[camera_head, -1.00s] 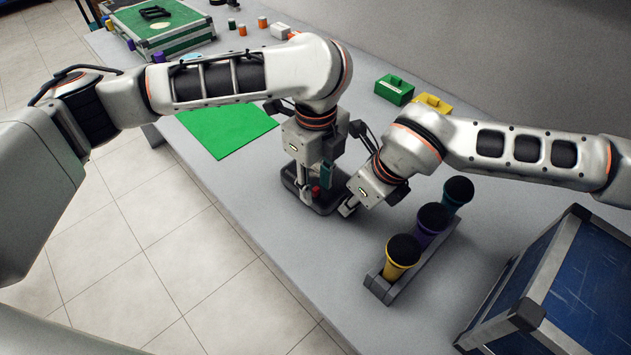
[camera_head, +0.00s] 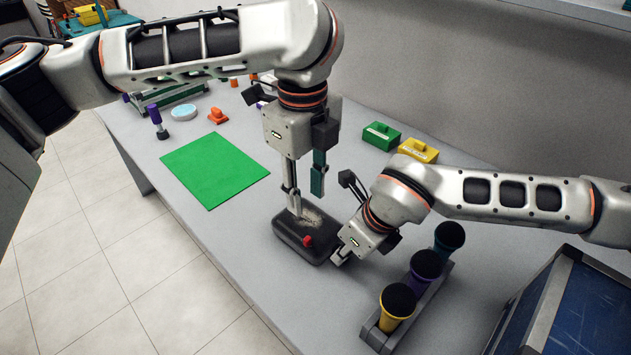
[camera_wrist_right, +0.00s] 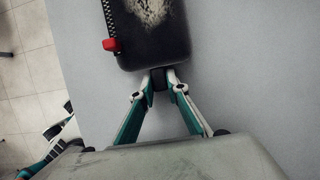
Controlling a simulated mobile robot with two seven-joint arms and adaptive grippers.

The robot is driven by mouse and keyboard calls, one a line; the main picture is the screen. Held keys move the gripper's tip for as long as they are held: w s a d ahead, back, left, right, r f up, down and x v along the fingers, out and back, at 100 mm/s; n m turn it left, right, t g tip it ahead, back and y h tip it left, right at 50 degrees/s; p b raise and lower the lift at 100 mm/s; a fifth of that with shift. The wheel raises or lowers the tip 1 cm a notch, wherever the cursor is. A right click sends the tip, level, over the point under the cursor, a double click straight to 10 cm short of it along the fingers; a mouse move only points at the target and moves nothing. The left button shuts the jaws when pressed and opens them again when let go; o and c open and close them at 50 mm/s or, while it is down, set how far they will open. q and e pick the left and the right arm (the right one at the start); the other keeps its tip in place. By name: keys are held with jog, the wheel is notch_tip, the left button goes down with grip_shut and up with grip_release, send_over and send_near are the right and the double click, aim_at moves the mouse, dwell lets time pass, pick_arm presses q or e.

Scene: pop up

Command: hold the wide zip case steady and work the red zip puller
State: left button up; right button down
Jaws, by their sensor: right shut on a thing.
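The dark zip case (camera_head: 295,238) lies on the grey table, a pale worn patch on its top. The red zip puller (camera_head: 307,241) sits at its edge, towards its right end in the head view. It also shows at the case's left side in the right wrist view (camera_wrist_right: 110,45). My right gripper (camera_wrist_right: 160,76) is shut on a small dark part at the case's end. In the head view my right gripper (camera_head: 338,257) is at that right end. My left gripper (camera_head: 305,203) points down above the case, fingers apart, with nothing visible between them.
A rack (camera_head: 378,336) with yellow, purple and teal dark-topped holders stands right of the case, near my right arm. A blue crate (camera_head: 585,310) is at the lower right. A green mat (camera_head: 213,170) lies left. Green (camera_head: 380,137) and yellow (camera_head: 418,150) boxes stand behind.

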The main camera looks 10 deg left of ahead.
jog(key=shift+f, duration=0.1)
jog(key=c, duration=1.9)
grip_release()
jog(key=shift+r, duration=0.4)
jog(key=v, duration=1.1)
jog(key=shift+s+d+r, duration=0.1)
jog(key=shift+s+r, duration=0.05)
